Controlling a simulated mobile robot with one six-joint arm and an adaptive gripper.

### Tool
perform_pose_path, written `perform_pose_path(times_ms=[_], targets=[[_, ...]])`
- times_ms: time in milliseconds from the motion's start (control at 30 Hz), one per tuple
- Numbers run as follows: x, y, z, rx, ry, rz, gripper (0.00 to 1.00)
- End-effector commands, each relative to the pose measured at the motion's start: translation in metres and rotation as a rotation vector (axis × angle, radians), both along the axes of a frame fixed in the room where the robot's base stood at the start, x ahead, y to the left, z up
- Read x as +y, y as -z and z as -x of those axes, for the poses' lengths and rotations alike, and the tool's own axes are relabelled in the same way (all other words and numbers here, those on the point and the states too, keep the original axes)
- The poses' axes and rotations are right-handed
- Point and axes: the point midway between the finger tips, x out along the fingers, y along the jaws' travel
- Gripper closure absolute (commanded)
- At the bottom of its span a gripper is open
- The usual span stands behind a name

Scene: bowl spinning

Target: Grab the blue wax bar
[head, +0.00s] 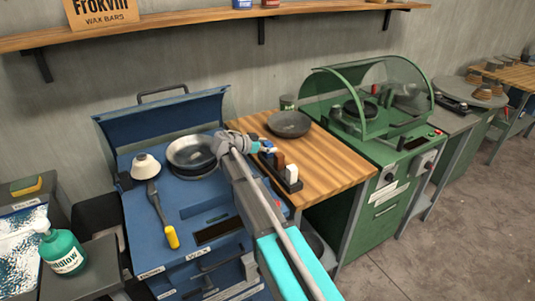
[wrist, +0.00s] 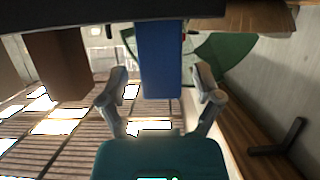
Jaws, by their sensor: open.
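The blue wax bar (wrist: 161,58) stands in a dark holder (wrist: 90,12) that runs along the top of the wrist view. My gripper (wrist: 158,86) is open, with one finger to each side of the blue bar's free end. The fingers look apart from the bar, and I see no grip on it. In the head view my gripper (head: 264,147) is at the far end of the black holder on the wooden table, and it mostly hides the blue bar there.
A brown bar (head: 279,161) and a white bar (head: 291,174) stand in the same holder. A dark pan (head: 288,123) lies behind on the wooden table (head: 335,170). The blue machine (head: 195,247) is left, the green machine (head: 395,180) right. A wall shelf (head: 220,15) runs above.

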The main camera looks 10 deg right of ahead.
Motion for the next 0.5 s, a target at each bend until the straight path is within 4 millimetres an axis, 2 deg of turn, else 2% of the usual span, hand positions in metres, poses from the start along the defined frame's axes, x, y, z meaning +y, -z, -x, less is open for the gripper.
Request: perform_pose_path(times_ms=[433, 500], targets=[[-0.0003, -0.0003, 0.0000, 0.000, 0.001, 0.000, 0.17], [-0.0005, -0.0004, 0.0000, 0.000, 0.001, 0.000, 0.28]])
